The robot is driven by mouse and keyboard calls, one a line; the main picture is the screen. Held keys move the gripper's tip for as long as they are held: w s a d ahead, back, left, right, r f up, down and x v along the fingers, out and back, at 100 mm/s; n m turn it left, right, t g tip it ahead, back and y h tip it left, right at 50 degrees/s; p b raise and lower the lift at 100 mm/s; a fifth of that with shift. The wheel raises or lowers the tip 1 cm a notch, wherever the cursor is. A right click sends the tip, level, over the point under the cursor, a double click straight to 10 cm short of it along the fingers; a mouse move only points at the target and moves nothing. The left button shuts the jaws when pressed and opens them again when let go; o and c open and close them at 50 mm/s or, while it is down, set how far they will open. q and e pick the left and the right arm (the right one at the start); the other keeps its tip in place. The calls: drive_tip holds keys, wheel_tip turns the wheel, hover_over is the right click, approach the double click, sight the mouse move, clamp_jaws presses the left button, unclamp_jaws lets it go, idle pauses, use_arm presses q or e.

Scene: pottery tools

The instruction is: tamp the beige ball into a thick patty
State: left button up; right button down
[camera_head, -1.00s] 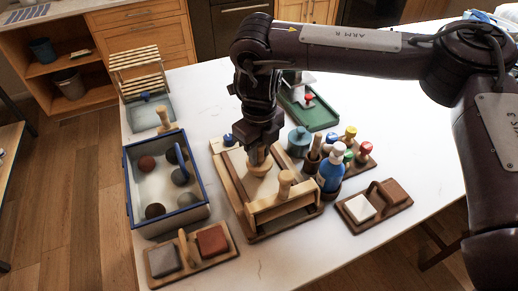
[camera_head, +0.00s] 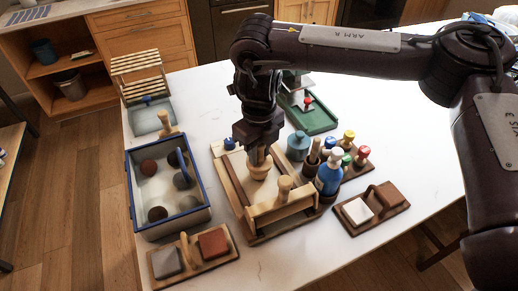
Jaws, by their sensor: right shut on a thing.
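My right gripper (camera_head: 257,152) points down over the wooden board (camera_head: 233,178) in the middle of the table. It is shut on a pale wooden tamper (camera_head: 260,172), whose wide round end faces down toward the board. I cannot make out the beige ball; the tamper and gripper cover that part of the board. I cannot tell whether the tamper touches anything below it. My left gripper is not in view.
A wooden roller frame with a knob (camera_head: 284,188) stands at the board's front. A blue-rimmed box (camera_head: 183,220) with several dark balls is at left. A blue bottle (camera_head: 328,176) and colored-topped tools stand close at right. Block trays (camera_head: 203,264) lie in front.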

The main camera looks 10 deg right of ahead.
drive_tip(key=shift+s+f+b, duration=0.1)
drive_tip(key=shift+f+b, duration=0.35)
drive_tip(key=shift+f, duration=0.65)
drive_tip(key=shift+r+p, duration=0.95)
drive_tip(key=shift+r, duration=0.05)
drive_tip(key=shift+r, duration=0.1)
wheel_tip(320, 180, up, 5)
drive_tip(key=p, duration=0.5)
